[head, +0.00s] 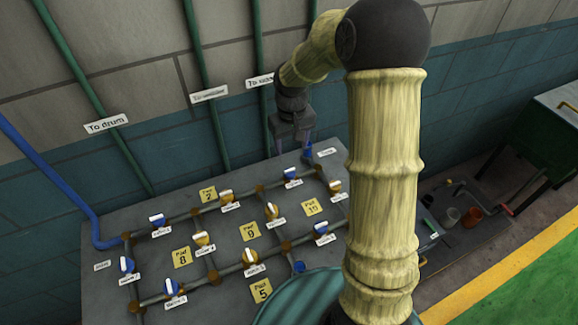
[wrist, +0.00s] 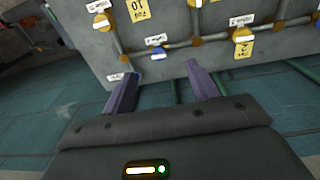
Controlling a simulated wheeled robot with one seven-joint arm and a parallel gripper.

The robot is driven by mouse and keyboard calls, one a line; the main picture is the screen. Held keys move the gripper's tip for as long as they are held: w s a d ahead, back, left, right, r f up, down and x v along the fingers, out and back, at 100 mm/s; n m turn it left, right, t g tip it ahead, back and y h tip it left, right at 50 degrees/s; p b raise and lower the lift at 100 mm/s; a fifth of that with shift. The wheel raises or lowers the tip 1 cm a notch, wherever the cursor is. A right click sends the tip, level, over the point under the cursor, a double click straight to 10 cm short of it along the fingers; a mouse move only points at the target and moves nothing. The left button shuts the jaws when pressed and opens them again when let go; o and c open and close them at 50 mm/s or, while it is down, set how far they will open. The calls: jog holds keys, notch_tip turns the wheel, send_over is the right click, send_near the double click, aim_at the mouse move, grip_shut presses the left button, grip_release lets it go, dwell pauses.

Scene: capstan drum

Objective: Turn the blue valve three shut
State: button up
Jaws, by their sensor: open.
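Several blue valves with white-topped handles sit on a grey pipe panel (head: 110,265). The blue valve nearest my gripper (head: 292,173) is on the upper pipe run. Its small label looks like valve three, but is too blurred to read surely. That valve also shows in the wrist view (wrist: 158,52), just beyond the fingertips and roughly between them. My gripper (head: 293,150) is open and empty, apart from the valve, above the panel's back edge. It also shows in the wrist view (wrist: 160,72).
Orange-yellow valves (head: 226,195) (head: 335,187) flank this valve on the pipes. Yellow pad cards (head: 312,207) lie on the panel. Green vertical pipes (head: 205,80) run up the wall behind. A blue pipe (head: 50,170) bends in at the left.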

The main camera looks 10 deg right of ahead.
send_over(290, 170)
jog(key=f, duration=0.1)
jog(key=shift+a+f+g+p, duration=0.1)
jog(key=shift+f+g+p, duration=0.1)
jog(key=shift+g+p, duration=0.1)
notch_tip(290, 170, down, 17)
jog(key=p, duration=0.4)
jog(key=shift+f+p, duration=0.2)
jog(key=shift+p, duration=0.1)
jog(key=c, duration=1)
